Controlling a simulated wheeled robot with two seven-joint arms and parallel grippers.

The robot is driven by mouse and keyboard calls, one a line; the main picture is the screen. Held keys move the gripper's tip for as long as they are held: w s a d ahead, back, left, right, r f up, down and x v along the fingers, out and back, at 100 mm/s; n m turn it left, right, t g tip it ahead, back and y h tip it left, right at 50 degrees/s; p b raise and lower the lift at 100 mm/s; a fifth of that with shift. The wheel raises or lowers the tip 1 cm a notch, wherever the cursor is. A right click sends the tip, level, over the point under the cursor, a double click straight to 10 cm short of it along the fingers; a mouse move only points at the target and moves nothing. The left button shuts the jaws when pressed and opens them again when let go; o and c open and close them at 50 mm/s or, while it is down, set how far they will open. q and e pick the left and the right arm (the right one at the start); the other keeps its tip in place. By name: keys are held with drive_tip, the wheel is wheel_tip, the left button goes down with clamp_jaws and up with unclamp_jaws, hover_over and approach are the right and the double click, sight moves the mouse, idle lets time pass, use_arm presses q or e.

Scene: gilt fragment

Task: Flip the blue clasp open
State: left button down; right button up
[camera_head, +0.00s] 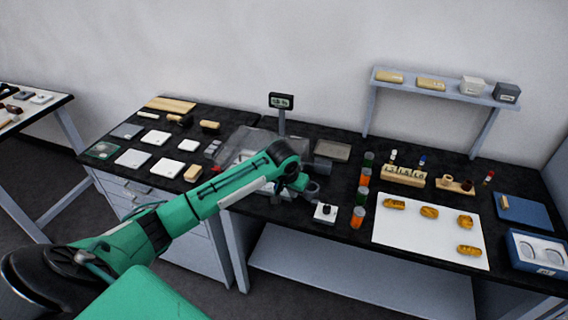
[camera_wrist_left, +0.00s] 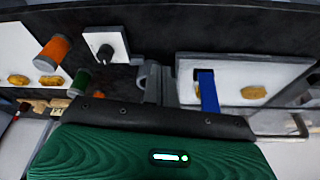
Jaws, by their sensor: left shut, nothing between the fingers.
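The blue clasp (camera_wrist_left: 208,92) is a narrow upright strip in the left wrist view, at the front of a pale case (camera_wrist_left: 250,72). I cannot tell how far the clasp is turned. A golden fragment (camera_wrist_left: 253,92) shows in the case, beside the clasp. In the head view the case has a clear cover (camera_head: 232,138), and my left arm hides much of it and the clasp. My left gripper (camera_head: 312,194) is shut and empty, close to the case's front. In the wrist view its fingers (camera_wrist_left: 157,76) are left of the clasp, apparently apart from it. My right gripper is not in view.
A white block with a black knob (camera_head: 325,211) stands just right of my left gripper. Orange and green jars (camera_head: 360,196) stand beyond it. A white sheet (camera_head: 400,235) holds several golden fragments. White tiles (camera_head: 132,158) lie left, and a small display (camera_head: 281,101) stands behind.

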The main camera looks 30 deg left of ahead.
use_arm(q)
drive_tip(key=w+a+r+n, duration=0.1)
drive_tip(key=w+a+r, duration=0.1)
drive_tip(key=a+r, duration=0.2)
drive_tip(key=w+a+r+n, duration=0.1)
drive_tip(key=a+r, duration=0.3)
drive_tip(key=r, duration=0.6)
drive_tip(key=shift+w+y, duration=0.4)
drive_tip(key=shift+w, duration=0.35)
